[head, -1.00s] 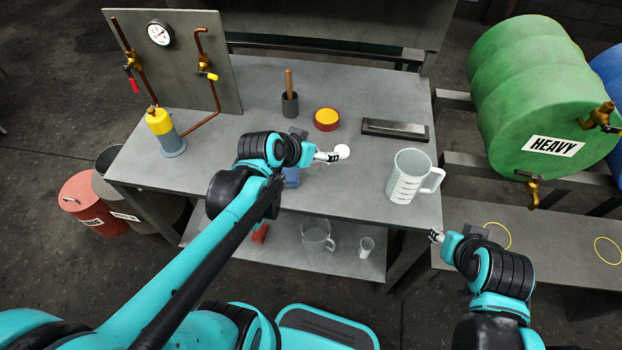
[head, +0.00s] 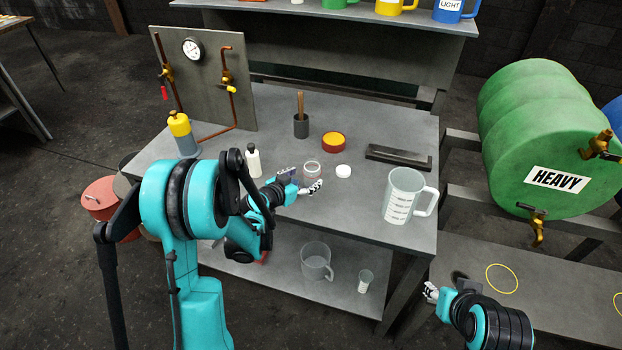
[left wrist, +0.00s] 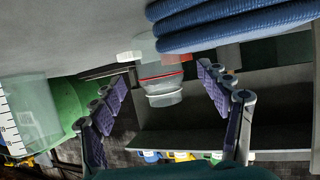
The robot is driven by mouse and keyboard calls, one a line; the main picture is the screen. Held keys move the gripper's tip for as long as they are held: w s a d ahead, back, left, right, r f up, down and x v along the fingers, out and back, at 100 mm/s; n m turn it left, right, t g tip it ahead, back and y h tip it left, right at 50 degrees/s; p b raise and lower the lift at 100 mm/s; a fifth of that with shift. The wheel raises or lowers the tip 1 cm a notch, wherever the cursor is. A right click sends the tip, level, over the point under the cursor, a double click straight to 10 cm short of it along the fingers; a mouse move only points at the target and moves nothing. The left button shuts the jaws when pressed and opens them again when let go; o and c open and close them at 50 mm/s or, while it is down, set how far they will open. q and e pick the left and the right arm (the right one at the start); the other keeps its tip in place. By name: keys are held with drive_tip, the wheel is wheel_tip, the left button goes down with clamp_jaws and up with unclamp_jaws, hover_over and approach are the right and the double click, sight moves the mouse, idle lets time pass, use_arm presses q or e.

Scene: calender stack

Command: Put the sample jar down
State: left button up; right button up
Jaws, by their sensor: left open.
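The sample jar (head: 312,170), a clear open-topped jar, stands upright on the grey bench. A round white lid (head: 343,171) lies on the bench just to its right. My left gripper (head: 312,188) is open at the near side of the jar. In the left wrist view, the jar (left wrist: 163,92) shows upside down between the two spread, purple-padded fingers (left wrist: 163,100), with a gap on each side. My right gripper (head: 431,292) is low at the right, off the bench front; its finger opening is too small to tell.
A white bottle (head: 253,160) stands left of the jar. A large measuring jug (head: 404,196) stands at right. A dark bar (head: 398,158) lies behind the jug.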

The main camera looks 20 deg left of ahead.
sight(315, 161)
use_arm(q)
drive_tip(key=b+x, duration=0.1)
drive_tip(key=x, duration=0.4)
drive_tip(key=shift+w+b, duration=0.15)
drive_tip(key=shift+b, duration=0.2)
drive_tip(key=shift+r, duration=0.1)
drive_tip(key=c, duration=1.4)
drive_tip(key=shift+d, duration=0.1)
drive_tip(key=shift+r, duration=0.1)
wheel_tip(315, 161, up, 4)
drive_tip(key=shift+r+p, duration=0.25)
drive_tip(key=shift+p, duration=0.95)
drive_tip(key=shift+s+d+r+p, duration=0.5)
drive_tip(key=shift+s+d+r, duration=0.55)
drive_tip(key=shift+d, duration=0.6)
drive_tip(key=shift+s+d+r+p, duration=0.55)
drive_tip(key=shift+s+d+r, duration=0.5)
drive_tip(key=shift+d, duration=0.65)
drive_tip(key=shift+s+d+r+p, duration=0.5)
drive_tip(key=shift+s+d+r, duration=0.55)
drive_tip(key=shift+d, duration=0.6)
